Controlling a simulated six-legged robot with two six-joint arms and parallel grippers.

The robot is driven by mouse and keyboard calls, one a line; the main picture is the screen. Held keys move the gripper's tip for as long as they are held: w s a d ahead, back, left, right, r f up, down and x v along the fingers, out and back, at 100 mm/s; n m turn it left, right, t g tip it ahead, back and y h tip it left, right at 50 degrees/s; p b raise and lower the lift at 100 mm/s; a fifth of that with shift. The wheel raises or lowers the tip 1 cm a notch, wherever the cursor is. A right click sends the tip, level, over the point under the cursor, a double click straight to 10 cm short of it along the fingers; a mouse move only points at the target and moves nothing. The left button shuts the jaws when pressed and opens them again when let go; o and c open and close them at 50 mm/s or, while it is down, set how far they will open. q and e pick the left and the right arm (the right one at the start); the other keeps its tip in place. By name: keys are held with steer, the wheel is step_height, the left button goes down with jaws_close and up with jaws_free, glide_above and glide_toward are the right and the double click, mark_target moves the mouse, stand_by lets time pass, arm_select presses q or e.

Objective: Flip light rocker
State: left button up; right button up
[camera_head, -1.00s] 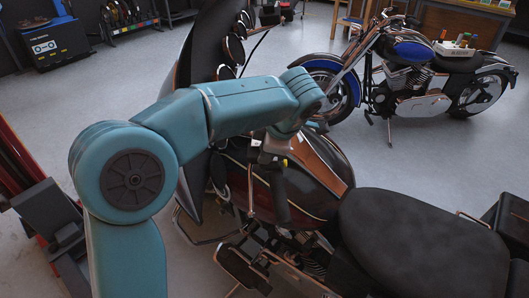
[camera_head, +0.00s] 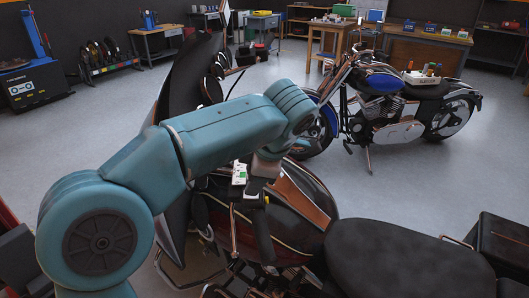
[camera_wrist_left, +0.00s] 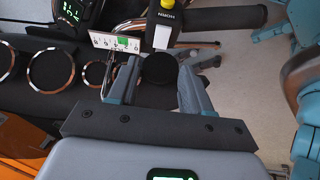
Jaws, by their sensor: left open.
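My left gripper (camera_wrist_left: 158,66) is open in the wrist view, its two fingers apart over the motorcycle's handlebar controls. A small white panel (camera_wrist_left: 102,41) with dark marks and a green block (camera_wrist_left: 122,41) lies just beyond the left finger. I cannot tell for sure that this is the light rocker. A switch block labelled HORN (camera_wrist_left: 163,34), with a yellow top, stands beyond the fingertips. A dark round part (camera_wrist_left: 158,76) shows between the fingers; contact is unclear. In the head view the white panel (camera_head: 239,172) shows beside my wrist, which hides the fingers. My right gripper is out of view.
A black handlebar grip (camera_wrist_left: 228,18) extends right in the wrist view; round gauges (camera_wrist_left: 50,70) lie left. The near motorcycle's black seat (camera_head: 400,262) fills the lower right of the head view. A blue motorcycle (camera_head: 400,110) stands behind on open grey floor.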

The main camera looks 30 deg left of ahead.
arm_select(q)
steer(key=p+v, duration=0.1)
steer(key=v, duration=0.9)
